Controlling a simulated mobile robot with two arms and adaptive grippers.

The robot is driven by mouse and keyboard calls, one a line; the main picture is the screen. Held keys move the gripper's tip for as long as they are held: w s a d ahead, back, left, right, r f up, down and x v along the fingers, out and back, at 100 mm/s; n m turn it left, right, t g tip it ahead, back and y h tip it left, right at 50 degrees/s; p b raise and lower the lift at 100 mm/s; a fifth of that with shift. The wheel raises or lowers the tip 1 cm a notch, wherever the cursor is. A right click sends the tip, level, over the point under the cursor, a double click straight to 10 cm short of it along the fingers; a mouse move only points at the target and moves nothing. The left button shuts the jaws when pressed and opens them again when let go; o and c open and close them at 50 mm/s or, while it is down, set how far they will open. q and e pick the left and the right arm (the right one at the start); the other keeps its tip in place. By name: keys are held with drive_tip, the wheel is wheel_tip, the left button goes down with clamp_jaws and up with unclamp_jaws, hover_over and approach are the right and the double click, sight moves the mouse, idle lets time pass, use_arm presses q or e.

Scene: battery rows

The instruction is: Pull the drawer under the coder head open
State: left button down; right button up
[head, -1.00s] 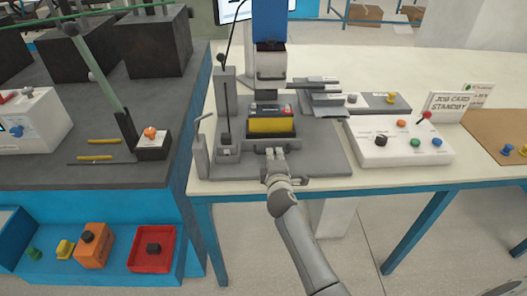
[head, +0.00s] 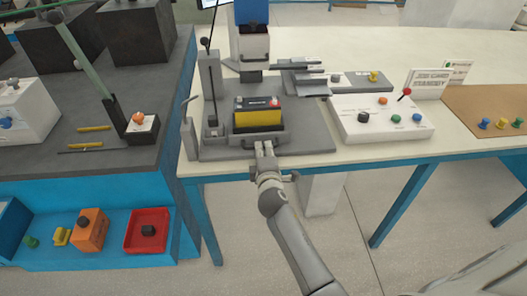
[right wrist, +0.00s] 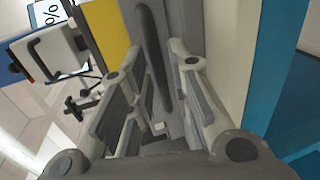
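The grey drawer (head: 281,138) sits under the coder head (head: 252,48) and stands out toward me on the grey base plate (head: 318,145). A yellow and black battery (head: 257,118) lies in it. My right gripper (head: 265,150) is at the drawer's front handle. My left gripper is not in view.
A grey post (head: 211,90) and a lever (head: 188,125) stand left of the drawer. A white control box (head: 350,128) with knobs is to the right. A dark bench (head: 60,165) with a red tray (head: 130,240) below is at the left. The floor in front is free.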

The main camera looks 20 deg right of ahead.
drive_tip(key=v, duration=1.2)
idle(0.3)
drive_tip(key=s+a+f+m+g+y, duration=0.15)
drive_tip(key=s+f, duration=0.35)
drive_tip(key=f, duration=0.6)
drive_tip(key=s+a+f+m+g+y, duration=0.1)
drive_tip(key=s+f+g, duration=0.25)
drive_tip(key=f, duration=0.85)
drive_tip(key=s+a+f+m+g+y, duration=0.2)
drive_tip(key=s+f, duration=0.3)
drive_tip(key=f, duration=0.6)
drive_tip(key=s+d+f+m+g, duration=0.2)
drive_tip(key=s+f, duration=0.3)
drive_tip(key=s, duration=0.5)
drive_tip(key=s+d+f+m+g, duration=0.2)
drive_tip(key=s+f, duration=0.4)
drive_tip(key=s, duration=0.4)
drive_tip(key=s+d+f+m+g, duration=0.3)
drive_tip(key=s+f, duration=0.3)
drive_tip(key=s, duration=0.4)
drive_tip(key=shift+s+d+m, duration=0.2)
drive_tip(key=shift+m, duration=0.25)
